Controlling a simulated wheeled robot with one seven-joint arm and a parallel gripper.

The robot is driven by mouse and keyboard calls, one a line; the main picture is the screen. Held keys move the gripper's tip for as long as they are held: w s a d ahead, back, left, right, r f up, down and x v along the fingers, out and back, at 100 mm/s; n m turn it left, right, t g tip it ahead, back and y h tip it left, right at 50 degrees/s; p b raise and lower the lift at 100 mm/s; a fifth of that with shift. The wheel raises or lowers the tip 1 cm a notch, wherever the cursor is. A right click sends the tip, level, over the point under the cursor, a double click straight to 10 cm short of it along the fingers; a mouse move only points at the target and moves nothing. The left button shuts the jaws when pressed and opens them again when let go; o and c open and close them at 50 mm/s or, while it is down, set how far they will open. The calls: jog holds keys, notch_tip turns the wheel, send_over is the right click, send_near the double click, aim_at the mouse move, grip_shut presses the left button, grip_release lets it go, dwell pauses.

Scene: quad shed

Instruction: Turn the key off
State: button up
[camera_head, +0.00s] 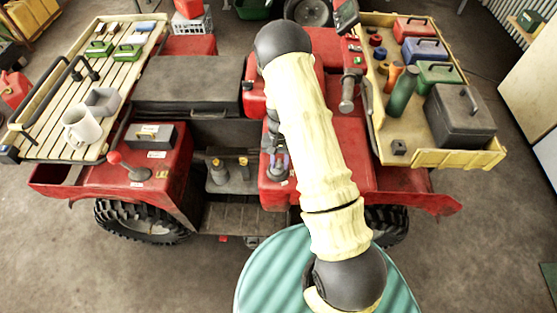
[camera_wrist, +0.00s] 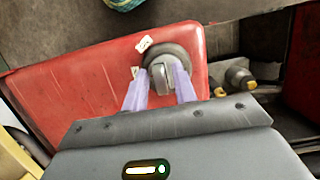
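The key (camera_wrist: 160,82) is a small grey tab in the middle of a round dark grey switch in the wrist view. The switch (camera_wrist: 182,54) is set on a red body panel. My gripper (camera_wrist: 159,73) is over it, its two pale purple fingers on either side of the key. A gap seems to show between the key and each finger; I cannot tell whether either finger touches it. In the head view my gripper (camera_head: 278,163) shows only in part beside my arm, and the key is hidden there.
The red quad (camera_head: 165,185) fills the middle of the head view. A yellow tray (camera_head: 455,158) of toolboxes and bottles stands right. Yellow-tipped knobs (camera_wrist: 240,78) sit right of the switch.

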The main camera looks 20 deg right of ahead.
jog(key=shift+w, duration=0.1)
jog(key=shift+r+p, duration=0.35)
jog(key=shift+r, duration=0.15)
jog(key=shift+r+p, duration=2.4)
jog(key=shift+r, duration=1.2)
jog(key=shift+r, duration=0.35)
jog(key=s+r+n+t+b, duration=0.3)
jog(key=s+r+t+b, duration=0.1)
jog(key=s+r, duration=1)
notch_tip(320, 180, up, 4)
jog(key=shift+s+a+r+n+t+h, duration=0.15)
jog(key=shift+a+n+t+h, duration=0.2)
jog(key=shift+t, duration=0.35)
